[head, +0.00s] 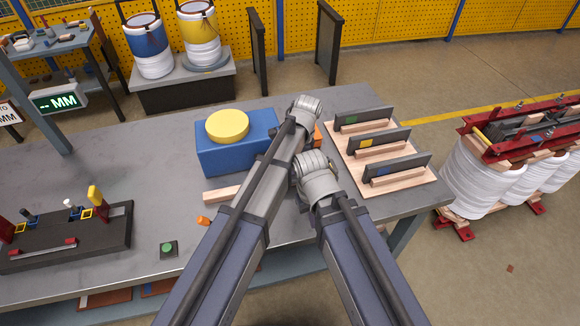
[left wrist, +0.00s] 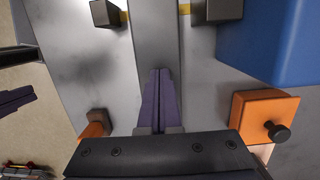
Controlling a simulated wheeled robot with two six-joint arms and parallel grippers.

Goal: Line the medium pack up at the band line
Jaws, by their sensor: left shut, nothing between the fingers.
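My left gripper's purple fingers are shut and empty above the strip. Their tips are hidden in the head view. Purple fingers of my right gripper (left wrist: 17,101) show at the left wrist view's left edge, their opening unclear.
A blue box (head: 220,160) with a yellow disc (head: 228,126) stands left of my arms. An orange block with a black knob (left wrist: 258,106) and dark blocks (left wrist: 106,13) flank the strip. A black tool rack (head: 120,225) and green button (head: 168,248) are at left.

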